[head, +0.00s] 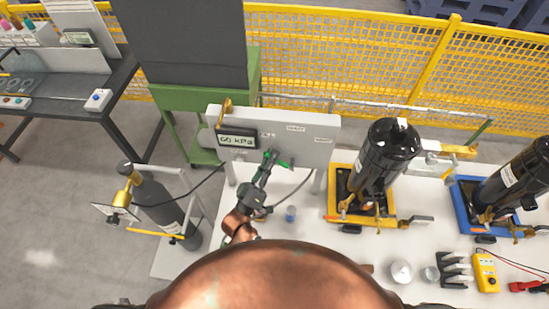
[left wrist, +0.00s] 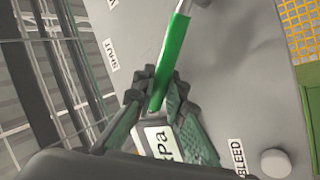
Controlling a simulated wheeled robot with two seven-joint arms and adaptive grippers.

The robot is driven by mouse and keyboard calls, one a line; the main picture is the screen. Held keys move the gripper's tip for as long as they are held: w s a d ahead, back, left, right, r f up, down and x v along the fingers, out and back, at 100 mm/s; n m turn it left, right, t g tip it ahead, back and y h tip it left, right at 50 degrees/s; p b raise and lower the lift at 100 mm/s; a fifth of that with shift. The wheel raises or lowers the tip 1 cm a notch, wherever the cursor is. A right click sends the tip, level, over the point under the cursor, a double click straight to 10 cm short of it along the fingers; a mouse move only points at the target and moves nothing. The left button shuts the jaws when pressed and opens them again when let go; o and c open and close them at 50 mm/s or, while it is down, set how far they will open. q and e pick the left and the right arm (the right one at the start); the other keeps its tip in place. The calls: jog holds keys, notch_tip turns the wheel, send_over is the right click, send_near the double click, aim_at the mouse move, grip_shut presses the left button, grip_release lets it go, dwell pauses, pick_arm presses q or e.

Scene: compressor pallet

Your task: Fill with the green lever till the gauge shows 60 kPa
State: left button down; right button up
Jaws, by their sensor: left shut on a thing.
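Part of the gauge, with "Pa" visible, shows behind my fingers in the left wrist view (left wrist: 158,142). The green lever (left wrist: 174,48) comes from the panel down between my fingers. My left gripper (head: 268,158) is in front of the panel, right of and below the gauge. In the left wrist view, my left gripper (left wrist: 160,98) is shut on the lever's free end. My right gripper is out of view.
A black tank in a yellow tray (head: 334,207) stands right of the panel, another in a blue tray (head: 462,205) beyond it. A dark gas cylinder (head: 160,205) stands at left. A small blue-topped item (head: 291,214) and a yellow meter (head: 486,272) are on the table.

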pick_arm(q)
jog(key=shift+f, duration=0.1)
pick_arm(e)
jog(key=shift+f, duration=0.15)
pick_arm(q)
jog(key=c, duration=2)
grip_release()
jog(key=shift+o, duration=0.3)
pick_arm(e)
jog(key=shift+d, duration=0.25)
pick_arm(q)
jog(key=shift+a, duration=0.1)
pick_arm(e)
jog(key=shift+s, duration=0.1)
pick_arm(q)
jog(key=v, duration=1.2)
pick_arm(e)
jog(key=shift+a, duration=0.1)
